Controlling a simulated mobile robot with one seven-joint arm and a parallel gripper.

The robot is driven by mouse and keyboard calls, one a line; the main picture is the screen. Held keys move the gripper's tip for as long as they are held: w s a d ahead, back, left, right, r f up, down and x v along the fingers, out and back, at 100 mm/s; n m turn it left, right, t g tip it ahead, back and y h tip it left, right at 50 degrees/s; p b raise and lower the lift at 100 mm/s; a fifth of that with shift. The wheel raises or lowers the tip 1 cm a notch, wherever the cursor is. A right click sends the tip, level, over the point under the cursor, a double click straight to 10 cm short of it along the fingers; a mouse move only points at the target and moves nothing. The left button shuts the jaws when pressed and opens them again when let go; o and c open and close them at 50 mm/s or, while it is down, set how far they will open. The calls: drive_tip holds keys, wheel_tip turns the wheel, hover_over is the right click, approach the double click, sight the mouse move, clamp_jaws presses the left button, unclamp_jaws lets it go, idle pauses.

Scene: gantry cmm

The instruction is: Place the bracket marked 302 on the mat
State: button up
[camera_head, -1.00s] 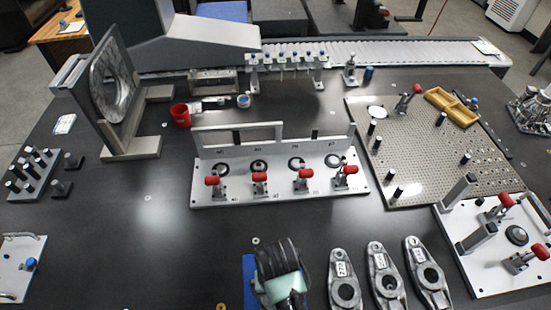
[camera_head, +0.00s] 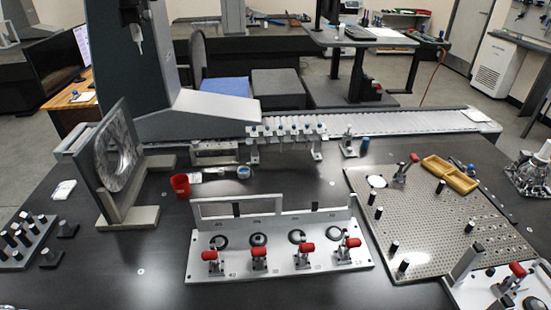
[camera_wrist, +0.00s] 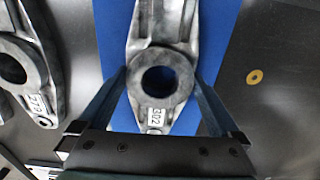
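The bracket marked 302 (camera_wrist: 180,82) shows in the wrist view as a grey metal part with a round hole and a white label. It lies over the blue mat (camera_wrist: 222,40), which shows on both sides of it. Whether its underside rests fully on the mat is not clear. My gripper (camera_wrist: 160,78) has one finger on each side of the bracket's ring. The fingertips are very close to the ring, and I cannot tell whether they touch it. The head view now shows neither the mat, this bracket nor my gripper.
Another bracket (camera_wrist: 30,65) lies left of the mat in the wrist view, and a brass washer (camera_wrist: 254,77) lies to the right. In the head view, a fixture with red-handled clamps (camera_head: 280,268) stands mid-table, and a perforated plate (camera_head: 440,230) is at right.

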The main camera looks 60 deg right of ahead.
drive_tip(key=shift+r, duration=0.15)
wheel_tip(320, 180, up, 12)
drive_tip(key=p, duration=0.1)
drive_tip(key=shift+p, duration=0.3)
